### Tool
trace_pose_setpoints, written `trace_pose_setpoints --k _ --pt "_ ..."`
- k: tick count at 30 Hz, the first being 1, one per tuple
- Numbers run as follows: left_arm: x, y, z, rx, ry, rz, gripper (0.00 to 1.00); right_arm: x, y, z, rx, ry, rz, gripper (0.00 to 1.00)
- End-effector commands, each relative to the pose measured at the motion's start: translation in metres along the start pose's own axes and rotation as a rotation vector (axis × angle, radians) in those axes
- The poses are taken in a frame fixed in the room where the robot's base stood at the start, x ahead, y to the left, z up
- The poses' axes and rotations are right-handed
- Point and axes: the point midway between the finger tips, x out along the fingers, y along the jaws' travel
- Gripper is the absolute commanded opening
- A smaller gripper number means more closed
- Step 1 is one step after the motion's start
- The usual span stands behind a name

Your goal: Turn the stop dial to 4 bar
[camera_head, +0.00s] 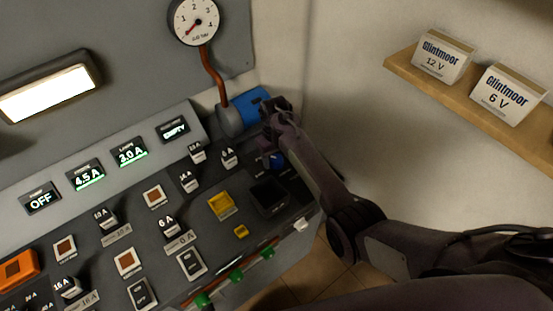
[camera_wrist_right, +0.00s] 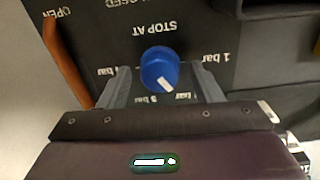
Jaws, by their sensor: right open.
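The stop dial is a round blue knob (camera_wrist_right: 160,68) with a white pointer mark, under upside-down "STOP AT" lettering in the right wrist view. Its mark points down and slightly right in that picture. A "1 bar" label shows to its right; other bar labels are partly covered by the fingers. My right gripper (camera_wrist_right: 162,88) is open, one finger on each side of the knob, with gaps visible. In the head view, my right gripper (camera_head: 270,120) is over the panel's far right part, and the blue dial (camera_head: 277,160) shows beside my arm. My left gripper is not in view.
A round gauge (camera_head: 194,20) stands above, its red needle at lower left. A copper pipe (camera_head: 213,75) runs down to a fitting near a blue part (camera_head: 251,103). An orange lever (camera_wrist_right: 65,55) is near the dial. Switches and displays fill the panel; a shelf (camera_head: 480,100) holds two boxes.

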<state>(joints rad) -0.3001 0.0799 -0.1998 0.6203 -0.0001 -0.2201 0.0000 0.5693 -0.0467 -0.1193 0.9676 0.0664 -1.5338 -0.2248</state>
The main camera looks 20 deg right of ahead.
Motion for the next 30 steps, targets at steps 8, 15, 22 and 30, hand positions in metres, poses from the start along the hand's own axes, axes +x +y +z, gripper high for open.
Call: trace_pose_setpoints --k 8,15,22,30 --pt "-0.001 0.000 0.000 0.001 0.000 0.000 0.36 -0.001 0.000 0.000 0.000 0.000 0.000 0.45" --pt "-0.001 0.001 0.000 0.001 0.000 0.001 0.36 -0.001 0.000 0.000 0.000 0.000 0.000 0.14" --pt "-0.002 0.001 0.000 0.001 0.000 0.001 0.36 -0.001 0.000 0.000 0.018 0.000 0.000 0.14" --pt "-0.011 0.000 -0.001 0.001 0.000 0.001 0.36 -0.003 0.000 0.000 0.140 -0.006 0.000 0.14"
